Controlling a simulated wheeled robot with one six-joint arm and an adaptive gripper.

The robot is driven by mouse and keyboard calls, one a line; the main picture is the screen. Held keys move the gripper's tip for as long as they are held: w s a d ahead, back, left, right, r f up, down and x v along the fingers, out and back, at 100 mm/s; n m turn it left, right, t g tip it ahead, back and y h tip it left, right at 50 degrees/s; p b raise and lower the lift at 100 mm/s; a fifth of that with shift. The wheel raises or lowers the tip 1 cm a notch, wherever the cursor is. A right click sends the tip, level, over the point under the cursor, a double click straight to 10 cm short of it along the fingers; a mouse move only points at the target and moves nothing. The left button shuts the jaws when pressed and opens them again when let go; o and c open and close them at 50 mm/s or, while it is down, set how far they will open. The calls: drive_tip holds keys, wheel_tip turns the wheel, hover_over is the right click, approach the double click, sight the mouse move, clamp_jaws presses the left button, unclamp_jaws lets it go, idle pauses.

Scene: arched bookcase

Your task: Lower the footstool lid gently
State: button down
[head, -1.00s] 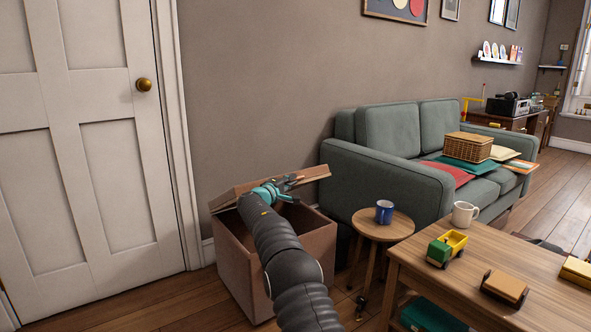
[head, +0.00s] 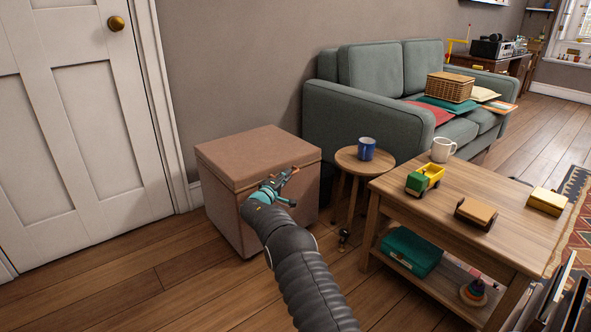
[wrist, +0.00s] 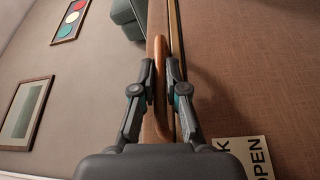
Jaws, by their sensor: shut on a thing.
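The footstool (head: 232,215) is a box covered in brownish-pink cloth, standing against the wall beside the sofa. Its lid (head: 255,155) lies flat, or very nearly flat, over the box; a narrow dark seam shows at the edge in the wrist view. My gripper (head: 285,182) is at the lid's front edge. In the wrist view my gripper (wrist: 159,75) has its fingers on either side of a wooden handle (wrist: 158,90) along the lid's edge, shut on it. The inside of the box is hidden.
A round side table (head: 350,160) with a blue mug (head: 367,148) stands just right of the footstool. A wooden coffee table (head: 490,212) with toys and a white mug is farther right. A white door (head: 75,110) is at left.

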drive_tip(key=shift+d+f, duration=0.2)
drive_tip(key=shift+f, duration=0.15)
drive_tip(key=c, duration=1.5)
unclamp_jaws()
drive_tip(key=shift+w+d+f, duration=0.1)
drive_tip(key=shift+f, duration=0.05)
drive_tip(key=shift+s+a, duration=0.3)
drive_tip(key=shift+a, duration=0.2)
drive_tip(key=v, duration=1.1)
drive_tip(key=shift+d, duration=0.2)
